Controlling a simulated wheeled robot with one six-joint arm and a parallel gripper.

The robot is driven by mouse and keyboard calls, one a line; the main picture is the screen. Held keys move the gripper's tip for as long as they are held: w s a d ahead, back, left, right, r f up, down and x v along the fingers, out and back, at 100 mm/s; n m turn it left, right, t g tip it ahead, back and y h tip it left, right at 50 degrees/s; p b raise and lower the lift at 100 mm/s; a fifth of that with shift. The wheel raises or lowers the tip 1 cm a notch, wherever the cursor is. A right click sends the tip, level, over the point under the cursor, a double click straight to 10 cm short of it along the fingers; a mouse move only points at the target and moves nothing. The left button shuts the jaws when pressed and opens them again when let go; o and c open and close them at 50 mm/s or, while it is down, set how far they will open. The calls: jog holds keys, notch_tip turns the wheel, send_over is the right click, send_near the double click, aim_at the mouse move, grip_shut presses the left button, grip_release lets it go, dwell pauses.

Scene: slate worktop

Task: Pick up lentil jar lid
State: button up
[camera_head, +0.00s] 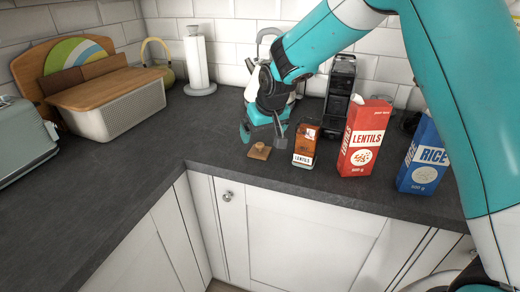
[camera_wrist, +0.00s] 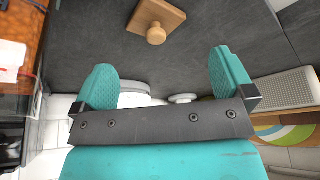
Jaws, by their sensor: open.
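The lentil jar lid (camera_head: 259,151) is a small square wooden lid with a round knob, lying on the slate worktop near its front edge. It also shows in the wrist view (camera_wrist: 157,19), at the top middle with its knob towards the camera. My gripper (camera_head: 263,140) is open and empty, pointing down just above and behind the lid. In the wrist view its two teal fingers (camera_wrist: 164,75) stand apart, with the lid beyond their tips. The lentil jar (camera_head: 305,146), glass with orange contents and a LENTILS label, stands just right of the lid. Its orange side fills the wrist view's left edge (camera_wrist: 22,30).
A red lentils box (camera_head: 364,138) and a blue rice box (camera_head: 422,158) stand right of the jar. A black coffee machine (camera_head: 340,85) is behind. A paper towel roll (camera_head: 197,62), bread bin (camera_head: 112,108) and toaster (camera_head: 22,142) stand left. The worktop left of the lid is clear.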

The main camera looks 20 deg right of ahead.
aim_at(260, 144)
jog(key=p+x, duration=0.1)
jog(key=x, duration=0.6)
jog(key=shift+w+d+f+p, duration=0.2)
jog(key=shift+w+d+p, duration=0.05)
jog(key=shift+w+p, duration=0.1)
jog(key=shift+s, duration=0.1)
jog(key=shift+c, duration=0.5)
jog(key=c, duration=0.5)
